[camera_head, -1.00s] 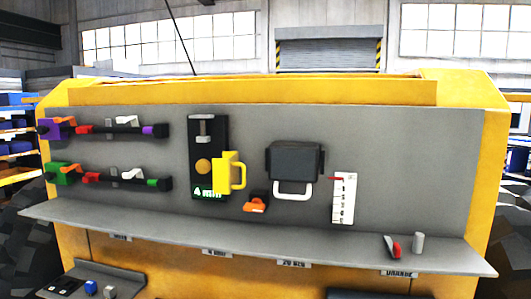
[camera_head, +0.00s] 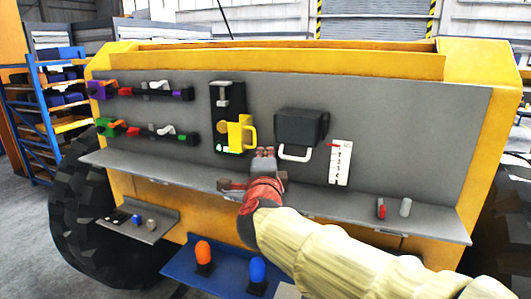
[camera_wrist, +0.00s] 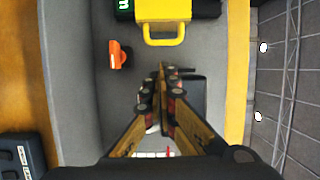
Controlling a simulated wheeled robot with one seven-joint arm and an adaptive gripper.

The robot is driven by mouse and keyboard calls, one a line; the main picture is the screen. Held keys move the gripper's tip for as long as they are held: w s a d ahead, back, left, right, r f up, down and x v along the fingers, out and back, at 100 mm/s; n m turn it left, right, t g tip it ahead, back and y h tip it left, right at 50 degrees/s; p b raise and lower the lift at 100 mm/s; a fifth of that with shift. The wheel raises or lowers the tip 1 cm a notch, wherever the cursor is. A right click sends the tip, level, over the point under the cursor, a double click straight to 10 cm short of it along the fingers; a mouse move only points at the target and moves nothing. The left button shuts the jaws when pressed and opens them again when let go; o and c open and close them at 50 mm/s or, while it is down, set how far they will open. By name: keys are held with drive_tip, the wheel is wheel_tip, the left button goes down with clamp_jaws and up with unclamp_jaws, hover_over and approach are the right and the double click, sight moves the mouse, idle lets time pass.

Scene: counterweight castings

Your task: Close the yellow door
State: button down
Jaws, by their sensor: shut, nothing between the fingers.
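The small yellow door (camera_head: 240,134) with its yellow loop handle is on the right side of a tall black panel (camera_head: 222,100). It stands swung out at an angle, leaving a round gold disc on the panel visible. My gripper (camera_head: 265,153) is shut and empty, just below and right of the door, apart from it as far as I can tell. In the wrist view the shut fingertips (camera_wrist: 162,70) are in the middle, and the door (camera_wrist: 163,10) and its handle (camera_wrist: 163,41) are at the top, beyond the fingers.
A black box with a white handle (camera_head: 300,127) is right of the gripper. An orange part (camera_wrist: 118,55) is close to the fingers in the wrist view. A white scale card (camera_head: 339,163) is further right. A grey shelf (camera_head: 150,170) juts out below the panel.

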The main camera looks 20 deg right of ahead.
sight(247, 133)
drive_tip(key=p+x, duration=0.1)
drive_tip(key=x, duration=0.7)
drive_tip(key=shift+w, duration=0.15)
drive_tip(key=shift+a, duration=0.1)
drive_tip(key=shift+a+m+h+p, duration=0.3)
drive_tip(key=shift+a+h+p, duration=0.15)
drive_tip(key=shift+p, duration=0.1)
drive_tip(key=shift+a+g+h, duration=0.1)
drive_tip(key=shift+g+h, duration=0.15)
drive_tip(key=shift+g, duration=0.05)
